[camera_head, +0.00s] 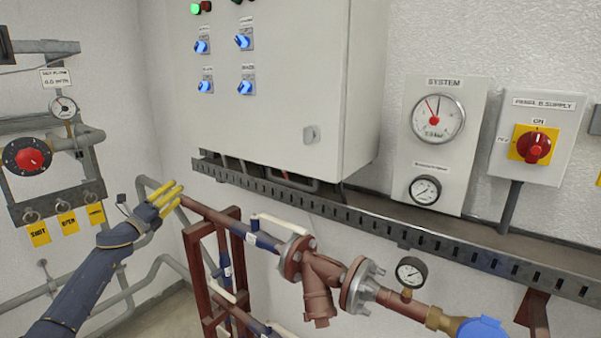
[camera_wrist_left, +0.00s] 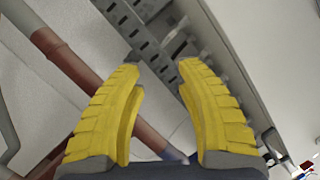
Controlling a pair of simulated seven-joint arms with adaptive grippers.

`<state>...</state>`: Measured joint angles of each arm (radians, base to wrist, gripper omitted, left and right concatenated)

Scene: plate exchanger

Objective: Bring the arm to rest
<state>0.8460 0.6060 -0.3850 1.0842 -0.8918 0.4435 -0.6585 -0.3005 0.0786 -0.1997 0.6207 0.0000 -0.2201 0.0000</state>
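My left arm comes in from the lower left in the head view. Its left gripper (camera_head: 171,194) has yellow fingers and is raised in front of the wall, just left of the end of a red-brown pipe (camera_head: 203,211). In the left wrist view the two yellow fingers of the left gripper (camera_wrist_left: 159,66) stand apart with nothing between them. The gripper looks empty, and I cannot tell how far it is from the pipe. My right gripper does not show.
A grey cabinet (camera_head: 270,120) with blue switches hangs above a slotted tray (camera_head: 330,208). A red-brown valve body (camera_head: 320,280) and a rack (camera_head: 190,250) stand below. Grey pipes (camera_head: 165,262) run low along the wall.

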